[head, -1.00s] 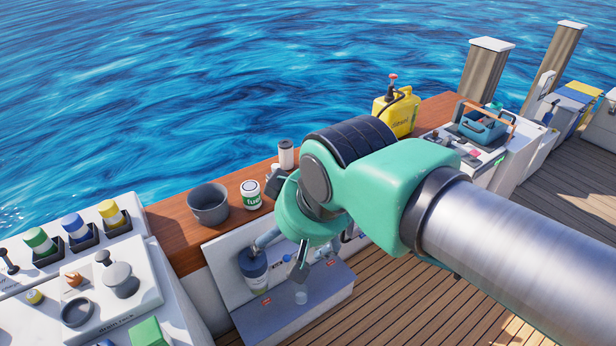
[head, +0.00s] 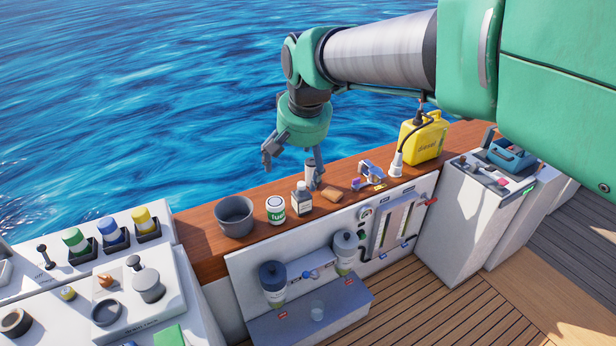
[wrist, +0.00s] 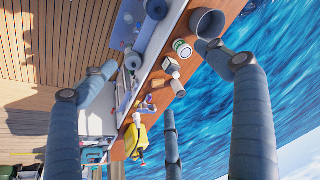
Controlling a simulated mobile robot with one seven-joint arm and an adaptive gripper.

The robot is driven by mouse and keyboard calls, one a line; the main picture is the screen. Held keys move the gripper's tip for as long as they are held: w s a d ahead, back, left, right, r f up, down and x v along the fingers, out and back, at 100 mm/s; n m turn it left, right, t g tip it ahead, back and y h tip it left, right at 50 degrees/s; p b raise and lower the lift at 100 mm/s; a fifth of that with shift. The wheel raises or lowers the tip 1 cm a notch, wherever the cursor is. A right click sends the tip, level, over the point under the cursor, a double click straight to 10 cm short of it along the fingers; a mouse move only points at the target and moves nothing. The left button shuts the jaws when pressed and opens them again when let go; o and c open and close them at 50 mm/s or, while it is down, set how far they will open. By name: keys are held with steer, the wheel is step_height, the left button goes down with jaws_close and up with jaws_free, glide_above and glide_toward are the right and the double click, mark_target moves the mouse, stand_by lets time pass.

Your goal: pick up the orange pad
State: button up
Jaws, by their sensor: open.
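The orange pad (head: 332,194) is a small orange-brown block lying on the wooden ledge. It stands between a pale cylinder (head: 309,173) and a blue-and-white device (head: 369,174). In the wrist view a small orange-brown patch (wrist: 158,84) among the ledge items appears to be the pad. My gripper (head: 293,163) is open and empty, fingers pointing down, up and to the left of the pad and apart from it. One finger overlaps the cylinder in the head view; I cannot tell whether they touch. The spread fingers also show in the wrist view (wrist: 165,82).
Filters and a grey step lie below in front. Open water is behind.

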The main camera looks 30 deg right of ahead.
steer(key=w+d+f+m+g+p, duration=0.15)
steer(key=w+d, duration=0.55)
steer(key=w, duration=0.7)
steer(key=m+g+p, duration=0.3)
steer(key=m+p, duration=0.5)
glide_above(333, 192)
step_height(333, 192, down, 33)
steer(key=shift+a+r+t+y, duration=0.1)
steer(key=shift+r+t+y, duration=0.1)
steer(key=shift+t+y, duration=0.1)
steer(key=shift+f+b, duration=0.1)
steer(key=shift+b, duration=0.2)
steer(key=shift+f+b, duration=0.4)
steer(key=shift+f, duration=3.8)
